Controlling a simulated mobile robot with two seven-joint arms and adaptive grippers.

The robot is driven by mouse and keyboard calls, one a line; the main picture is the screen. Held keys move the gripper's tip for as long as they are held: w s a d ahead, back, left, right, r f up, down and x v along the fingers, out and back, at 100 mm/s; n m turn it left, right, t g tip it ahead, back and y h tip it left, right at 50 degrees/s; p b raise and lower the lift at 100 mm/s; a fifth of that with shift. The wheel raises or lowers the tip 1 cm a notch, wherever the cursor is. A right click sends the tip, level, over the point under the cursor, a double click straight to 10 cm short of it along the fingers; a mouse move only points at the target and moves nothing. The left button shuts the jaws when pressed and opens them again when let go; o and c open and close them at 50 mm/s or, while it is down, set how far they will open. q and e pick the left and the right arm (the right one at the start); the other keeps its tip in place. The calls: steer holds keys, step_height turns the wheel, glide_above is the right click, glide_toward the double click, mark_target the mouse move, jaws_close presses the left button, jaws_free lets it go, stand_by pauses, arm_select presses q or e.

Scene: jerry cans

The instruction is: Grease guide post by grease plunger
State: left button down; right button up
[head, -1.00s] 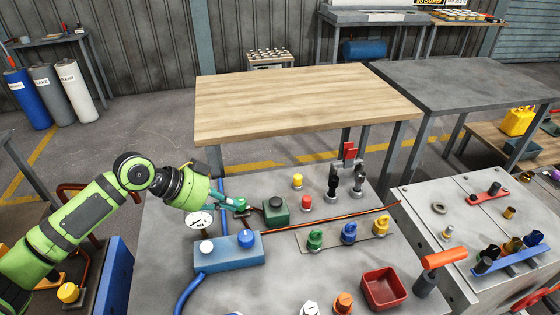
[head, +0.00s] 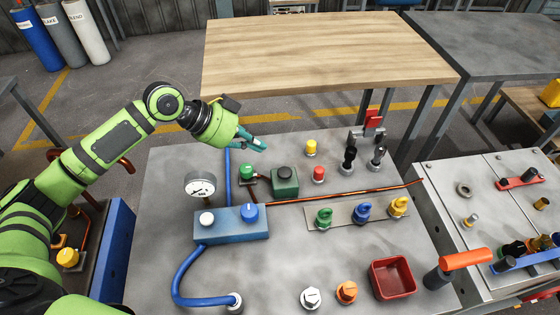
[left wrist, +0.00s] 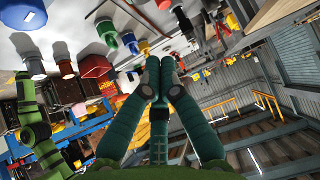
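A green block with a black round cap (head: 284,182) stands on the near grey bench. A small green knob (head: 247,173) stands just left of it; I cannot tell for certain which part is the grease plunger. A thin copper line (head: 350,193) runs from near the block to the bench's right edge. Short metal posts (head: 471,220) stand on the right-hand bench; which is the guide post is unclear. My left gripper (head: 262,147) hangs above and behind the green knob, apart from it. In the left wrist view its fingers (left wrist: 159,63) are together with nothing between them. My right gripper is out of view.
A blue box with white and blue knobs (head: 232,226), a gauge (head: 200,186) and a blue hose stand left of the block. Coloured valves (head: 363,212), black-handled levers (head: 348,160), a red bin (head: 391,280) and an orange-handled tool (head: 464,260) are to the right.

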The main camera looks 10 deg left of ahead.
arm_select(q)
steer(key=p, duration=0.2)
glide_above(280, 172)
steer(key=f, duration=0.5)
steer(key=shift+s, duration=0.25)
step_height(280, 172, down, 3)
steer(key=shift+w+d+r, duration=0.1)
steer(key=shift+w+r, duration=0.05)
steer(key=shift+r, duration=0.05)
steer(key=shift+w+f, duration=0.1)
steer(key=shift+f, duration=0.8)
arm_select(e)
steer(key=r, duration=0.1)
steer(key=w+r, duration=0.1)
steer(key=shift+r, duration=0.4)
